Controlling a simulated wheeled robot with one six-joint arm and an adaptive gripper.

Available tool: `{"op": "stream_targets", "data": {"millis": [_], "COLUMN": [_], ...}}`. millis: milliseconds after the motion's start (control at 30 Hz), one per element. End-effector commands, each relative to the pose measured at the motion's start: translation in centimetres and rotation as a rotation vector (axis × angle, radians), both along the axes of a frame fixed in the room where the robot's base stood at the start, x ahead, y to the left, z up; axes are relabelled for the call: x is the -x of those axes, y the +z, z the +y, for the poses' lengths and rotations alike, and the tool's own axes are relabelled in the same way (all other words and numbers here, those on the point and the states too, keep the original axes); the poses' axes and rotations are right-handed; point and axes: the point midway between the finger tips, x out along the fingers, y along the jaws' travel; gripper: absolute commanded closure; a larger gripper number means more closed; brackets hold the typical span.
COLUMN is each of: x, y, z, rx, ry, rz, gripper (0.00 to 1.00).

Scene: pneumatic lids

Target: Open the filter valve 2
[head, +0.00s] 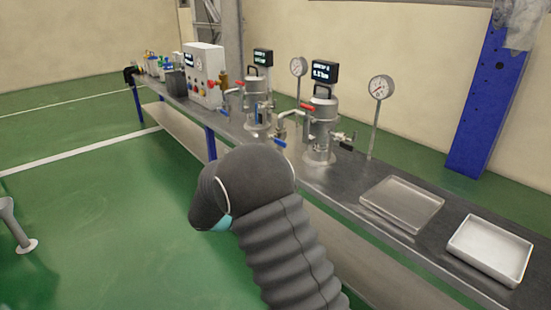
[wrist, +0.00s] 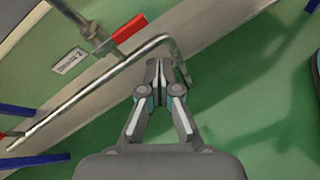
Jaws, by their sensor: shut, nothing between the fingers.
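In the wrist view a red lever handle (wrist: 129,28) sits on a metal valve beside a small white tag (wrist: 69,62) that seems to read 2. A bent metal pipe (wrist: 110,80) runs past it and turns down at its right end. My gripper (wrist: 158,66) is shut and empty, with its fingertips close to that bend, below and right of the red handle. Contact cannot be told. In the head view, two filter units carry red handles, one nearer (head: 307,108) and one farther (head: 234,90). My arm hides my gripper there.
A long grey bench (head: 345,180) carries the units, pressure gauges (head: 381,87) and a control box (head: 203,72). Two metal trays (head: 403,203) lie at its near right. A blue post (head: 482,105) stands behind. Blue handles (wrist: 35,161) show at the wrist view's left.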

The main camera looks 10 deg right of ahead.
Motion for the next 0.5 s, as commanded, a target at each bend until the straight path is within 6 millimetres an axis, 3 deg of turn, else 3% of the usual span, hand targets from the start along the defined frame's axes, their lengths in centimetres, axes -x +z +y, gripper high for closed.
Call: {"op": "stream_targets", "data": {"millis": [33, 167, 300, 400, 500], "x": [-1.6, -5.9, -9.7, -11.4, -12.1], "y": [-0.8, -0.1, 3.6, 7.6, 10.4], "z": [0.5, 2.0, 3.3, 4.2, 4.9], "rx": [0.067, 0.269, 0.478, 0.603, 0.710], "ry": [0.049, 0.178, 0.267, 0.294, 0.306], "rz": [0.017, 0.041, 0.031, 0.006, 0.007], "gripper": [1.00, 1.00, 1.00, 1.00, 1.00]}}
